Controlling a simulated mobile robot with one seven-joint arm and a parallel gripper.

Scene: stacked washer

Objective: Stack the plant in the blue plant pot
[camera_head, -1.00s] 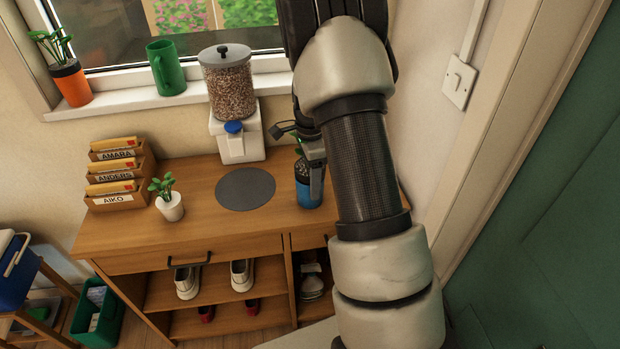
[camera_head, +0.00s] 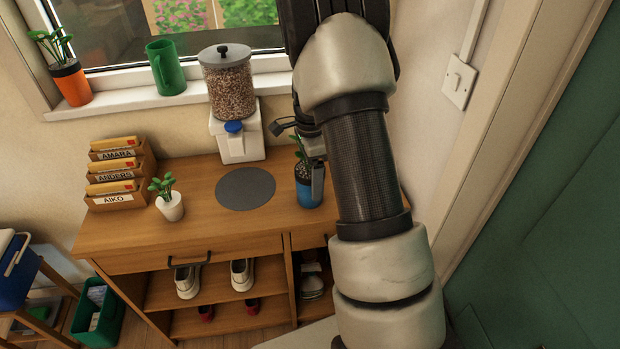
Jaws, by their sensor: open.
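The blue plant pot (camera_head: 309,194), blue below with a dark upper part, stands upright at the right end of the wooden cabinet top. Green plant leaves (camera_head: 299,148) rise at its top, and the plant appears to be in the pot. My gripper (camera_head: 313,170) is open at the pot, with one grey finger in front of the pot's right side. My arm hides the other finger and part of the plant, so I cannot tell whether the gripper touches either.
A grey round mat (camera_head: 245,188) lies bare left of the blue pot. A dispenser (camera_head: 230,95) stands behind it. A small plant in a white pot (camera_head: 170,205) and a letter rack (camera_head: 118,178) are further left. An orange pot (camera_head: 72,86) and green mug (camera_head: 165,68) stand on the sill.

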